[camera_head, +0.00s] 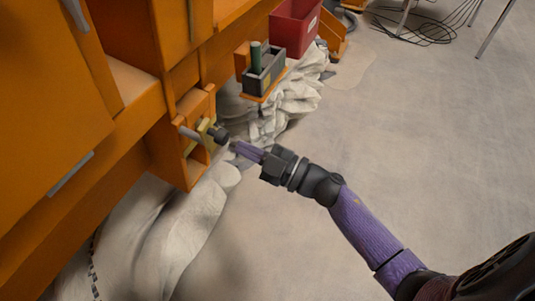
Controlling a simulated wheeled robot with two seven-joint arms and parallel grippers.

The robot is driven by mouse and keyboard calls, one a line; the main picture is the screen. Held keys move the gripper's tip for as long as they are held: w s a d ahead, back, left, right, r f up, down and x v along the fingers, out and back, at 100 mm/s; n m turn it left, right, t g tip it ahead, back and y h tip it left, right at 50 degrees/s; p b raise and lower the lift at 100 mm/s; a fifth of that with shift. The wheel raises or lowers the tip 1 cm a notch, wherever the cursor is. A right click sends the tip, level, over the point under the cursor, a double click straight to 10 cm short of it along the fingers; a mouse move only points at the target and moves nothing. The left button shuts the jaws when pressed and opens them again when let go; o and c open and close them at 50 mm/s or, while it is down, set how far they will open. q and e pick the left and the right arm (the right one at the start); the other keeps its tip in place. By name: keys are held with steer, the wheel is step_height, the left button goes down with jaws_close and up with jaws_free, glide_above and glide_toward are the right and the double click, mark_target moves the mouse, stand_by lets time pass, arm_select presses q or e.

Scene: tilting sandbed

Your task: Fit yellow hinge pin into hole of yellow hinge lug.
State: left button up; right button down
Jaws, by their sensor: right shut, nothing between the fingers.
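The yellow hinge lug (204,128) is on an orange bracket at the side of the orange sandbed frame. A pin (221,136) with a dark knob-like head is at the lug, its head facing my right gripper. A grey rod end (188,132) shows on the lug's other side, so the pin appears to pass through the lug; how deep it sits is too small to tell. My right gripper (236,147) is shut and empty, just right of the pin's head, with a small gap that is hard to judge. My left gripper is not in view.
A grey holder box (263,77) with a green upright piece (256,56) sits on an orange shelf behind. A red bin (294,27) stands beyond it. White crumpled cloth (195,205) hangs below the frame. The floor at right is open; cables (425,28) lie at the far right.

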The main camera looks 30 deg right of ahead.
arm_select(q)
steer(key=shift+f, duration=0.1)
arm_select(e)
steer(key=shift+x, duration=0.85)
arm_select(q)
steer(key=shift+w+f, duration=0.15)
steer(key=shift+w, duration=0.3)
arm_select(e)
steer(key=shift+w+a, duration=0.1)
steer(key=shift+w, duration=0.05)
